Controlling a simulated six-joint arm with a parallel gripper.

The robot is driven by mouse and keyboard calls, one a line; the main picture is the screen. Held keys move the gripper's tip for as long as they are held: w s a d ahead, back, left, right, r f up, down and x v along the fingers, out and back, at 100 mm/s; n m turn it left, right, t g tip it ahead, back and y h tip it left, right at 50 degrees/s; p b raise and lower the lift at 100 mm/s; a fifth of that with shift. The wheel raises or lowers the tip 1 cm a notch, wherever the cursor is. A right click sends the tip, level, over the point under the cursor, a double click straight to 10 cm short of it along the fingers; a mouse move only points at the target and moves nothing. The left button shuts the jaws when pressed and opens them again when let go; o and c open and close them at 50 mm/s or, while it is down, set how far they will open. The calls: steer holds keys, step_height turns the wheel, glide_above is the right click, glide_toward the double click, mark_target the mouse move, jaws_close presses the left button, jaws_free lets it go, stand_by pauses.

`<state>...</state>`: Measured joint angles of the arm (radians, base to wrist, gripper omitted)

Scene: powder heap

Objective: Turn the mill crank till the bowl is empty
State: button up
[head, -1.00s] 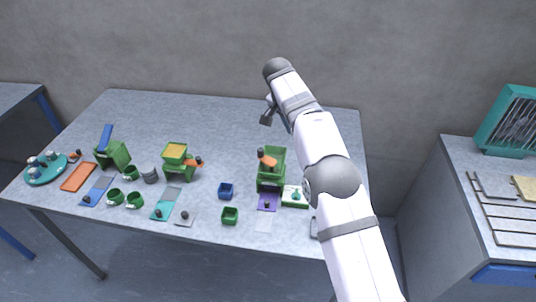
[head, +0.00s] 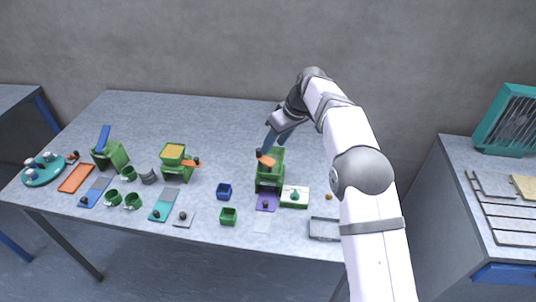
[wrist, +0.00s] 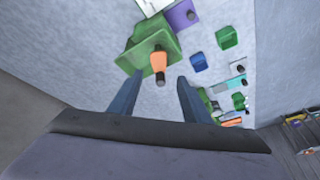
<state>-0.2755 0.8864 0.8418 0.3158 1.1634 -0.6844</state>
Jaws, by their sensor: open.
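A green mill (head: 270,172) stands right of the table's middle, with an orange crank (head: 265,159) on its top. In the wrist view, the crank (wrist: 159,62) ends in a dark knob lying between and just ahead of my fingertips. My gripper (head: 274,142) is open and empty, pointing down just above the crank. Its two blue-grey fingers also show in the wrist view (wrist: 158,82), apart from the knob. I cannot see powder in this mill. A second green mill (head: 180,170) further left has a bowl of yellow powder (head: 173,151) and an orange crank (head: 189,163).
A blue cup (head: 224,191) and a green cup (head: 228,216) stand left of the near mill. Green mugs (head: 132,201) stand further left. The back of the table is clear.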

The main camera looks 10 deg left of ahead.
mark_target(265, 159)
steer(key=shift+n, duration=1.4)
steer(key=shift+p+x, duration=1.55)
steer(key=shift+x, duration=2.1)
steer(key=shift+w, duration=0.1)
steer(key=c, duration=1)
steer(key=shift+c, duration=0.2)
steer(key=shift+m+b, duration=0.35)
steer(key=shift+m, duration=0.15)
